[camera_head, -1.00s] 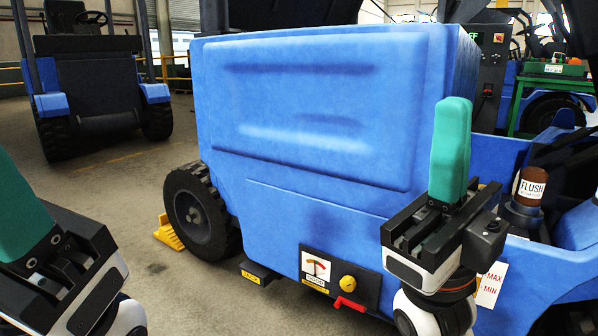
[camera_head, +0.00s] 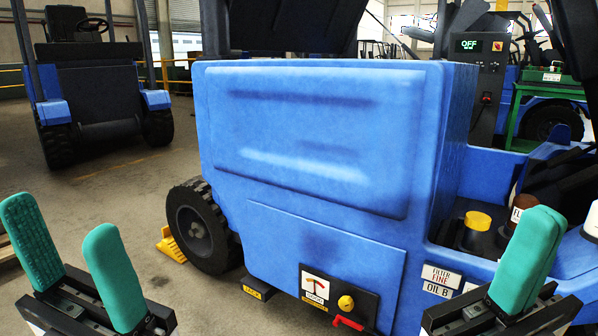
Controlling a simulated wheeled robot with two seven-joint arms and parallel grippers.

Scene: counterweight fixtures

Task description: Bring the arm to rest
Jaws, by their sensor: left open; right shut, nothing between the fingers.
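My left gripper (camera_head: 62,222) is at the lower left of the head view. Its two teal fingers point up and stand well apart, with nothing between them. My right gripper (camera_head: 538,222) is at the lower right, in front of the side of the blue truck (camera_head: 310,140). Its teal fingers are together, pointing up and a little to the right, and hold nothing. Most of both arms is below the picture's edge.
The truck's counterweight body fills the middle, with a gauge panel (camera_head: 338,301) carrying a red lever (camera_head: 348,323) low on it. A yellow cap (camera_head: 477,221) and a FLUSH bottle (camera_head: 517,208) are beside my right gripper. A yellow wheel chock (camera_head: 170,246) sits by the wheel. Floor at left is clear.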

